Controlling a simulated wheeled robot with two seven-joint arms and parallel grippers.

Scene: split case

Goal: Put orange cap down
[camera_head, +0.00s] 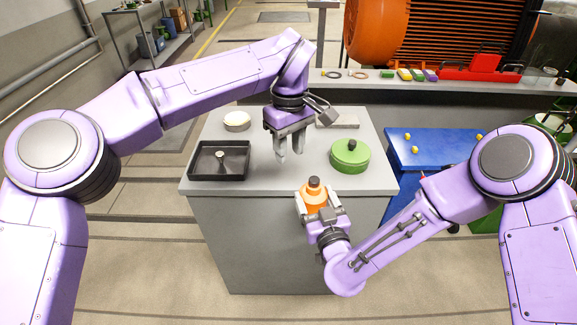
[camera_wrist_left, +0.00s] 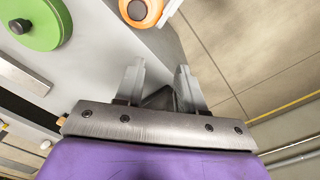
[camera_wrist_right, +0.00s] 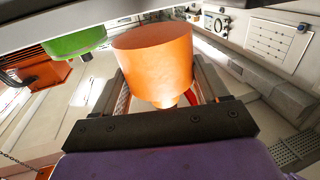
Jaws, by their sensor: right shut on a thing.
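The orange cap (camera_head: 313,201), with a dark knob on top, is held upright in my right gripper (camera_head: 319,203) at the front edge of the grey counter (camera_head: 225,184). In the right wrist view the orange cap (camera_wrist_right: 153,62) fills the space between the fingers. Its knob shows in the left wrist view, where the cap (camera_wrist_left: 150,18) is cut by the top edge. My left gripper (camera_head: 290,152) is open and empty over the middle of the counter, pointing down. Its fingers (camera_wrist_left: 160,85) are apart in its wrist view.
A green lidded round pot (camera_head: 350,158) stands at the counter's right. A black tray (camera_head: 205,176) with a small knobbed piece in it lies at the left. A white round thing (camera_head: 237,121) and a grey slab (camera_head: 340,122) are at the back. The counter's front middle looks clear.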

